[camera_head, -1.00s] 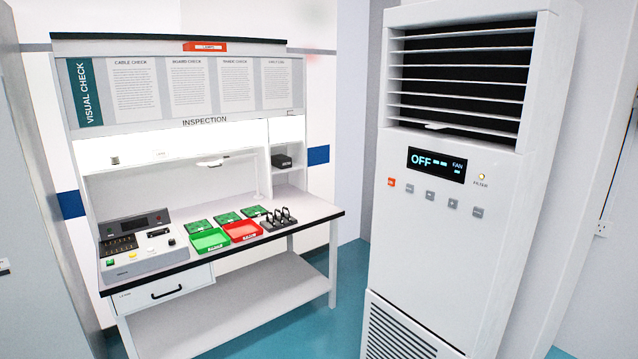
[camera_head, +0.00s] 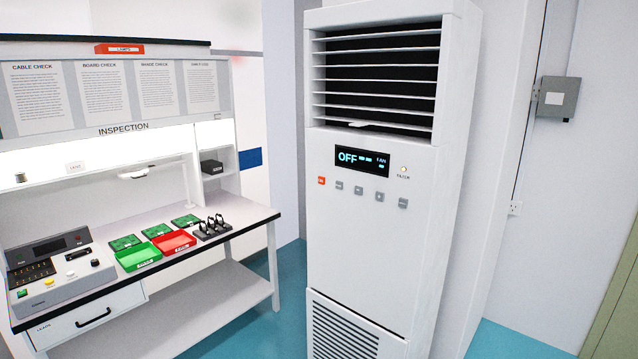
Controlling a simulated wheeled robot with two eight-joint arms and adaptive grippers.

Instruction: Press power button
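A tall white floor-standing air conditioner (camera_head: 385,255) stands in the middle of the head view. Its dark display (camera_head: 362,161) reads OFF, with FAN at its right side. Under the display is a row of small buttons. The leftmost is a red-orange button (camera_head: 321,181); the others, such as the grey button (camera_head: 358,190), are grey. A small lit filter lamp (camera_head: 403,169) is right of the display. Neither of my grippers shows in the view.
An inspection bench (camera_head: 255,212) stands at the left with a grey tester (camera_head: 60,285), a green tray (camera_head: 139,256), a red tray (camera_head: 174,242) and green boards. A grey wall box (camera_head: 557,98) hangs at the right. Teal floor (camera_head: 500,343) shows clear right of the air conditioner.

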